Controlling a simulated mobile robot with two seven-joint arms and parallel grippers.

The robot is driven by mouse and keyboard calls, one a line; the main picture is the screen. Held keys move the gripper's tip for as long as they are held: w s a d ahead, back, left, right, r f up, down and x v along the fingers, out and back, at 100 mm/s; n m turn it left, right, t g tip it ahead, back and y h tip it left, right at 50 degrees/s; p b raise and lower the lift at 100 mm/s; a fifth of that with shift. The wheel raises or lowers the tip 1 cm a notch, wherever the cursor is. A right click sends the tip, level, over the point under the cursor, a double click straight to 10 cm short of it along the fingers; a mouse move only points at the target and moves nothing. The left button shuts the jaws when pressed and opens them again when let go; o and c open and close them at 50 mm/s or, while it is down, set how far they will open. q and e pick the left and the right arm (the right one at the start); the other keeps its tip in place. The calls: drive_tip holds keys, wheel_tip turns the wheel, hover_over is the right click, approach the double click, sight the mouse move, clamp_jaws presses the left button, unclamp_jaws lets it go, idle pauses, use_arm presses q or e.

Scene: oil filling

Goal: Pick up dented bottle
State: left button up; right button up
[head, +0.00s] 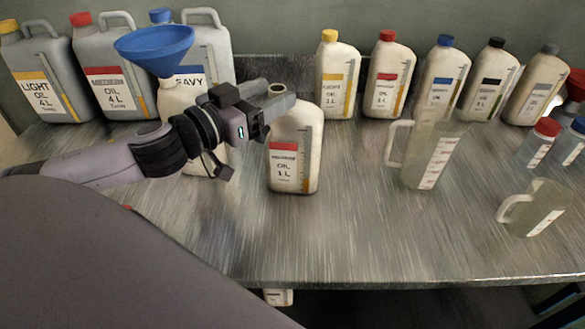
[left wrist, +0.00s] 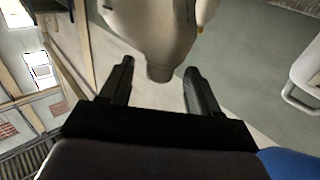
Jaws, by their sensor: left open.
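A white 1 L oil bottle (head: 297,150) with a red label and an open, capless neck stands upright near the middle of the table. No dent is clear on it from here. My left gripper (head: 277,99) is at its neck, open, coming in from the left. In the left wrist view the bottle (left wrist: 150,25) has its neck in front of and between the two open fingers (left wrist: 160,82), not visibly clamped. A second white bottle (head: 180,98) under the blue funnel (head: 155,48) is partly hidden behind my left arm. My right gripper does not show clearly.
Large grey cans (head: 42,75) stand at the back left. Several capped white bottles (head: 387,80) line the back. A clear measuring jug (head: 428,155), a smaller jug (head: 535,208) and small jars (head: 537,142) stand at right. The front middle of the table (head: 370,235) is clear.

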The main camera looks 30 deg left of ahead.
use_arm(q)
drive_tip(key=shift+p+x, duration=0.5)
drive_tip(key=shift+x, duration=1.25)
drive_tip(key=shift+w+d+f, duration=0.1)
drive_tip(key=shift+w+d, duration=0.05)
drive_tip(key=shift+w, duration=0.35)
clamp_jaws()
